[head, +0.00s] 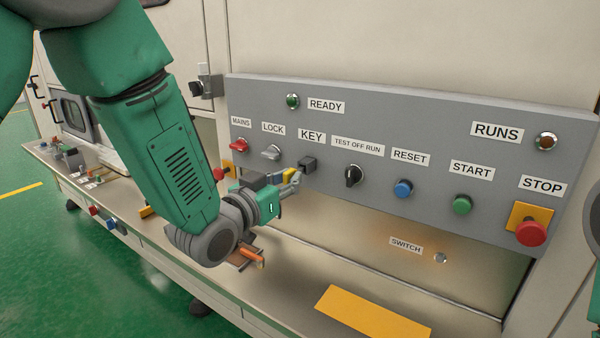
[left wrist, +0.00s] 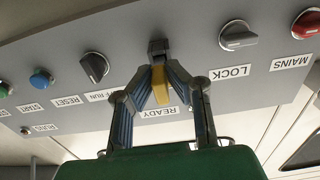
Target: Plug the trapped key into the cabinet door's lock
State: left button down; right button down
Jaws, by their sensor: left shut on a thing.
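My left gripper (head: 291,179) is in front of the grey control panel, at the dark KEY block (head: 308,164). It is shut on a yellow piece, seemingly the trapped key (head: 288,174). In the left wrist view the yellow key (left wrist: 161,88) lies between the fingers of the left gripper (left wrist: 162,70), its far end at the dark KEY block (left wrist: 158,46). I cannot tell whether the key is seated in the block. A dark lock unit (head: 206,86), apparently the cabinet door's lock, is left of the panel's upper corner. My right gripper is not in view.
The panel (head: 420,130) carries LOCK (head: 271,152) and TEST knobs (head: 353,175), several buttons and a red STOP button (head: 531,233). Below is a ledge with an orange-handled tool (head: 250,256) and a yellow plate (head: 372,313). Green floor lies at left.

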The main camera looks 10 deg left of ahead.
aim_at(285, 181)
pick_arm(q)
jog(key=shift+v, duration=1.6)
